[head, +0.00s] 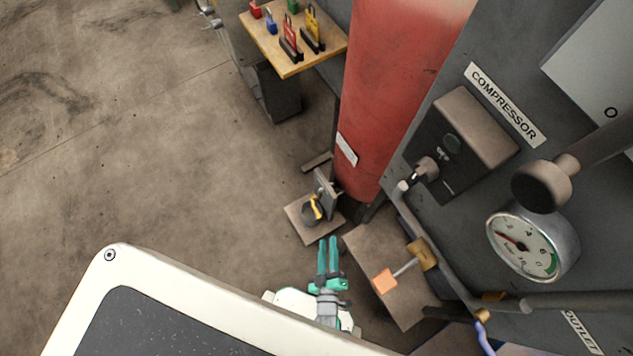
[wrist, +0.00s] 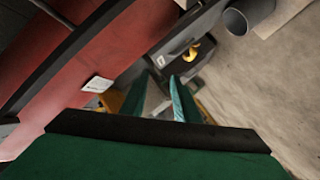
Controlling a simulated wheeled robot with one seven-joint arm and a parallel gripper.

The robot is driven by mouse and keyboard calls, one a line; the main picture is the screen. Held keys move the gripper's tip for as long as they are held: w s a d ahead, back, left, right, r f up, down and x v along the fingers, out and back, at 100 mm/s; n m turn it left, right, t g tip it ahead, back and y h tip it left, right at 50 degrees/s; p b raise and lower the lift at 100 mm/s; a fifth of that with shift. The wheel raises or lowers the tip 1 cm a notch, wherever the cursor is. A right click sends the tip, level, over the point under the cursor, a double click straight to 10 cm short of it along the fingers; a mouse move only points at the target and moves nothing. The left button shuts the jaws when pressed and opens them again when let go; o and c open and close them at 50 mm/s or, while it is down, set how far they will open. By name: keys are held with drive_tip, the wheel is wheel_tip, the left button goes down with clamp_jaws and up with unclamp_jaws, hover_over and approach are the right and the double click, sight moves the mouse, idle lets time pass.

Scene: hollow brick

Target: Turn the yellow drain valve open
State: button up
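The yellow drain valve handle (head: 315,206) is low down by the foot of the red tank, in front of a small grey upright plate on a floor-level base. It also shows in the wrist view (wrist: 191,52), beyond my fingertips and a little to the right. My gripper (head: 328,241) has two teal fingers pointing toward the valve, apart from it in the picture. In the wrist view the fingers (wrist: 160,80) stand apart with a gap between them and nothing held. The valve's body is partly hidden behind the handle and in shadow.
The red tank (head: 395,90) rises behind the valve. The compressor panel (head: 440,215) with a gauge (head: 531,243) stands at right. An orange-handled fitting (head: 385,281) is right of my gripper. A wooden shelf with padlocks (head: 262,40) is at the back. Open floor (head: 170,130) lies left.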

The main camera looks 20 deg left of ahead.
sight(317, 211)
drive_tip(key=w+a+f+n+g+y, duration=0.15)
drive_tip(key=w+a+f+n, duration=0.25)
drive_tip(key=f, duration=0.5)
drive_tip(key=shift+t+y, duration=0.25)
drive_tip(key=x, duration=1)
drive_tip(key=shift+w+a+r, duration=0.1)
drive_tip(key=shift+w+a, duration=0.1)
drive_tip(key=shift+a, duration=0.15)
clamp_jaws()
